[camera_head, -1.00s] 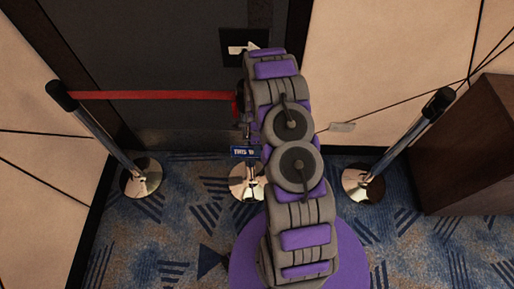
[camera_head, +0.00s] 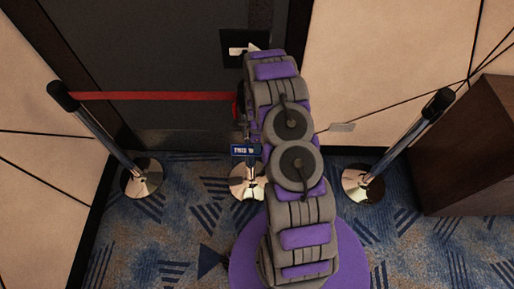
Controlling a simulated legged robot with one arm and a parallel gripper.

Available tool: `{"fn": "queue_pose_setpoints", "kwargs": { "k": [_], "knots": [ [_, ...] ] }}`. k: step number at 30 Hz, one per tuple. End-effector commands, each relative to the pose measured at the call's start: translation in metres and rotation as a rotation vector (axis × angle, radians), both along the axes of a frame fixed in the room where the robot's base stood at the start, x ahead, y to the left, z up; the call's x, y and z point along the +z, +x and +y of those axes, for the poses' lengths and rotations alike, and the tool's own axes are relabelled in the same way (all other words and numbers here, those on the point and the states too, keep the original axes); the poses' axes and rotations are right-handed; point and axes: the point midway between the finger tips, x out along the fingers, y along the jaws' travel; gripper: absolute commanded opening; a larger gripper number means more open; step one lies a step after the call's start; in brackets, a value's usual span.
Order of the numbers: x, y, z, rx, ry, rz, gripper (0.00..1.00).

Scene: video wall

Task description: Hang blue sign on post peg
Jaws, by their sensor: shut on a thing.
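The small blue sign (camera_head: 245,150) with white lettering shows just left of my arm, in front of the middle post. My gripper (camera_head: 247,130) is mostly hidden by my own arm; only dark parts show at the arm's left edge. It is shut on the blue sign near its upper edge. The middle post (camera_head: 249,184) shows its shiny round base, while most of its shaft and its top are hidden by my arm. No peg can be made out. I cannot tell whether the sign touches the post.
A red belt (camera_head: 155,96) runs from the left post (camera_head: 105,132) towards the middle post. The right post (camera_head: 402,145) stands right of my arm. A dark door (camera_head: 150,50) with a handle is behind. A brown cabinet (camera_head: 470,150) is at right. Patterned carpet lies between.

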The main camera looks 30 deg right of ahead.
Motion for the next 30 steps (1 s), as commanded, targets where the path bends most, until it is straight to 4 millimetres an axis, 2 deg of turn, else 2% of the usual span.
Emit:
{"fn": "queue_pose_setpoints", "kwargs": {
  "k": [18, 30],
  "knots": [
    [0.001, 0.021, -0.011, 0.001, -0.003, -0.005, 0.00],
    [0.003, 0.027, -0.016, 0.000, -0.005, -0.018, 0.00]
  ]
}}
